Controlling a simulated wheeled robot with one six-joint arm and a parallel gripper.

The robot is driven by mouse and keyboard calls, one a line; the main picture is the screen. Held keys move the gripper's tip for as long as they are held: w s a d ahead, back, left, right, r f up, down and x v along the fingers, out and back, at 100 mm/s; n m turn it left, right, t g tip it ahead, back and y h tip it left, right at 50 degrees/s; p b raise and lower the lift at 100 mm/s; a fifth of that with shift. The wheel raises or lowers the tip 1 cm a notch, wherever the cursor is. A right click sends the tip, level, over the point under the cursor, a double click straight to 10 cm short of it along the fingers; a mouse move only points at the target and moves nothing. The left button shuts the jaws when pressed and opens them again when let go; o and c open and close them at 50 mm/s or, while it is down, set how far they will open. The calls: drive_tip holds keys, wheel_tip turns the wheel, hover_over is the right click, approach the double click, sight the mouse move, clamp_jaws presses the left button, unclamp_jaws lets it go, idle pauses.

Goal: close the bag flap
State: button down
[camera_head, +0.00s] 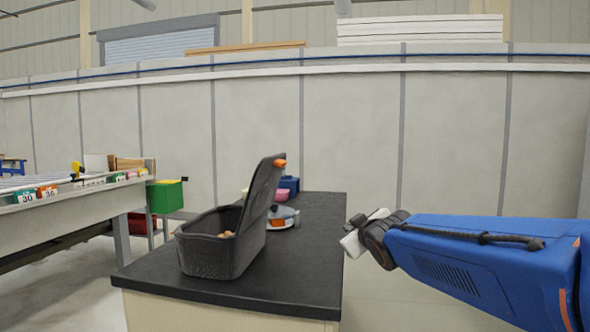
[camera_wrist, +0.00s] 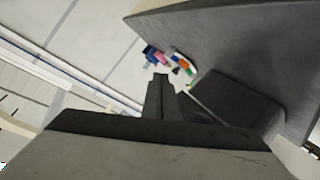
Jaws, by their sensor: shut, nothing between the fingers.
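A dark grey bag (camera_head: 207,254) stands on a black-topped table (camera_head: 300,262) in the head view. Its flap (camera_head: 262,202) is open and stands up, leaning a little to the right, with an orange tab at its top edge. Something light brown shows inside the bag. My gripper (camera_head: 352,232) is right of the bag and flap, apart from both, beyond the table's right edge in the picture. In the wrist view my gripper (camera_wrist: 161,80) is shut and empty. A dark grey panel (camera_wrist: 225,105), which looks like part of the bag, lies to its right there.
Behind the flap are a blue container (camera_head: 289,184), a pink item (camera_head: 281,196) and a white round item with orange (camera_head: 282,218). A workbench (camera_head: 60,213) with a green bin (camera_head: 165,196) stands at left. The table's front right part is clear.

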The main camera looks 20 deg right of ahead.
drive_tip(key=w+d+r+n+t+y, duration=0.1)
drive_tip(key=w+r+n+t+y, duration=0.25)
drive_tip(key=w+r, duration=0.5)
drive_tip(key=n+g+y, duration=0.7)
drive_tip(key=n+y, duration=1.2)
drive_tip(key=n, duration=0.3)
approach(285, 163)
drive_tip(key=shift+h, duration=0.25)
drive_tip(key=x, duration=0.6)
drive_tip(key=shift+a+r, duration=0.2)
